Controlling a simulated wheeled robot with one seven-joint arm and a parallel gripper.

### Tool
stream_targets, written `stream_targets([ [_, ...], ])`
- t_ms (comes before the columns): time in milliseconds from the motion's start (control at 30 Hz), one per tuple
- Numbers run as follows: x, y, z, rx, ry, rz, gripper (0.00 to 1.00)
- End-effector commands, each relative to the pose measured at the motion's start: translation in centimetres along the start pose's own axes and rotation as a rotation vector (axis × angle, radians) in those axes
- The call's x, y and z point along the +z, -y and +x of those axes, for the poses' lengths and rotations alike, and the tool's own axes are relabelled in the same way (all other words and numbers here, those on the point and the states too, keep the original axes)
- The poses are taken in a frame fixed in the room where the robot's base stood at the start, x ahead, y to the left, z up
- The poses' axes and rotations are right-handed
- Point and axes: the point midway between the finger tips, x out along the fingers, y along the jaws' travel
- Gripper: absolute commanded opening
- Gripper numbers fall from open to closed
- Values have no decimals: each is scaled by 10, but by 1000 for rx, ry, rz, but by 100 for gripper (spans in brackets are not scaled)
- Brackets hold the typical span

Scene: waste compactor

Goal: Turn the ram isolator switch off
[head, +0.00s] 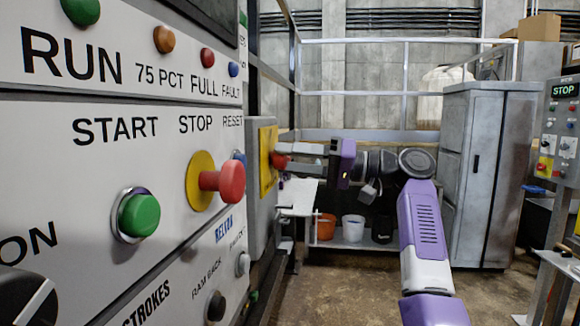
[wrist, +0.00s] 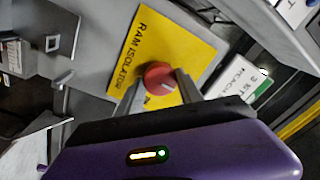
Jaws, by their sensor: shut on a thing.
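The ram isolator switch is a round red knob (wrist: 160,76) with a pale pointer line, on a yellow plate (wrist: 185,35) lettered RAM ISOLATOR in the wrist view. In the head view the red knob (head: 279,161) sticks out from the yellow plate (head: 267,158) on the side of a grey box. My gripper (wrist: 160,88) is shut on the knob, one finger on each side of it. In the head view my gripper (head: 290,158) reaches the knob from the right. The fingers partly hide the plate's lower lettering.
A large control panel (head: 100,200) with a red stop button (head: 231,181) and a green start button (head: 139,215) fills the left. A grey cabinet (head: 490,170) stands behind my arm on the right. An orange bucket (head: 326,227) and a white bucket (head: 353,229) stand low at the back.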

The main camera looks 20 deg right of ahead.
Motion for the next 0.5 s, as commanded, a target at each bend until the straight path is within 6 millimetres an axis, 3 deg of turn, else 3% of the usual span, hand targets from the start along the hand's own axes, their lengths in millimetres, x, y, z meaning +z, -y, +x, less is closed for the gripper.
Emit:
stream_targets([
  [500,0,-1,-1,-4,7,-82,3],
])
